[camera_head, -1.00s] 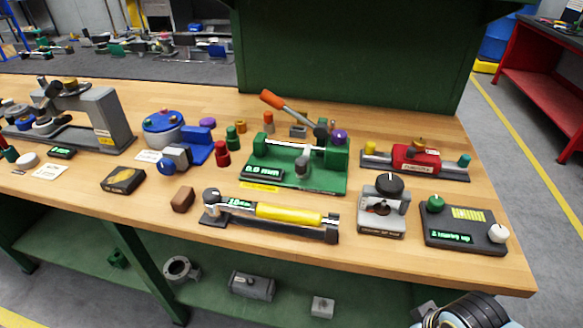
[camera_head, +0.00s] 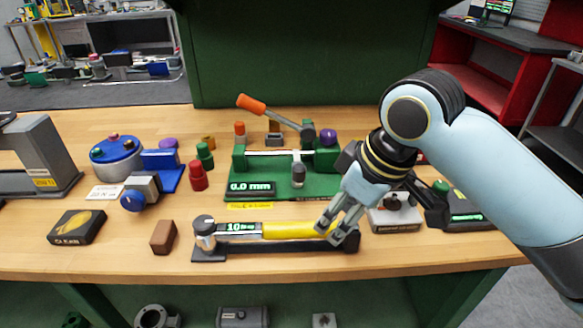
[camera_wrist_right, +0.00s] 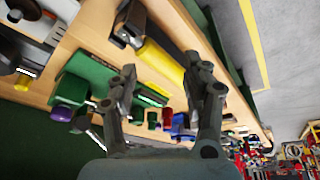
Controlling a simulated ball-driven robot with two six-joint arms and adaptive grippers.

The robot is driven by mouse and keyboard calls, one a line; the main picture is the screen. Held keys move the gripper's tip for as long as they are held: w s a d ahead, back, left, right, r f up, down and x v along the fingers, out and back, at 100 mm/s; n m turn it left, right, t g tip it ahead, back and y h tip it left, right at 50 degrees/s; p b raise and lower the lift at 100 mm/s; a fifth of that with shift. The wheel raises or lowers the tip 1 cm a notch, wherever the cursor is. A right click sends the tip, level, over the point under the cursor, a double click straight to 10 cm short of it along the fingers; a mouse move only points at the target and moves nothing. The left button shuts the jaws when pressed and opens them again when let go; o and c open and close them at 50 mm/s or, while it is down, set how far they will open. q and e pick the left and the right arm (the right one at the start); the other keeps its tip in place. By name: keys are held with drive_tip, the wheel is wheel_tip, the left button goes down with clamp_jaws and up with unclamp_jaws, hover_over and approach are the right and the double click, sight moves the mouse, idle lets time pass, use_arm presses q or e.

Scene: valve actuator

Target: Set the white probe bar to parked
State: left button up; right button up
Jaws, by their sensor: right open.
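A pale, whitish bar (camera_head: 273,154) lies across the green fixture (camera_head: 262,181) with the "0.0 mm" display; I take it for the white probe bar, though it is small here. An orange-handled lever (camera_head: 270,111) rises above it. My right gripper (camera_head: 328,233) is open, in front of and to the right of the fixture. Its fingers point down over the right end of the yellow-gripped wrench tool (camera_head: 290,230); I cannot tell whether they touch it. The right wrist view shows the two fingers apart and empty (camera_wrist_right: 163,88). My left gripper is not in view.
A brown block (camera_head: 163,237), a black box (camera_head: 77,227) and red and green knobs (camera_head: 198,176) stand to the left. A grey device (camera_head: 396,215) is close to the right of my gripper. Bare bench runs along the front edge.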

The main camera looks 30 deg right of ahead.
drive_tip(key=w+d+r+n, duration=0.1)
drive_tip(key=w+d+r, duration=0.1)
drive_tip(key=w+r, duration=0.35)
drive_tip(key=n+y, duration=0.1)
approach(300, 166)
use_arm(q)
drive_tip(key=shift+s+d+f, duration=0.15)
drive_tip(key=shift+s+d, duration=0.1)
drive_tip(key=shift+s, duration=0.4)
use_arm(e)
drive_tip(key=shift+n, duration=0.3)
drive_tip(key=x, duration=1)
drive_tip(key=shift+a+f, duration=0.1)
drive_tip(key=shift+c, duration=0.4)
clamp_jaws()
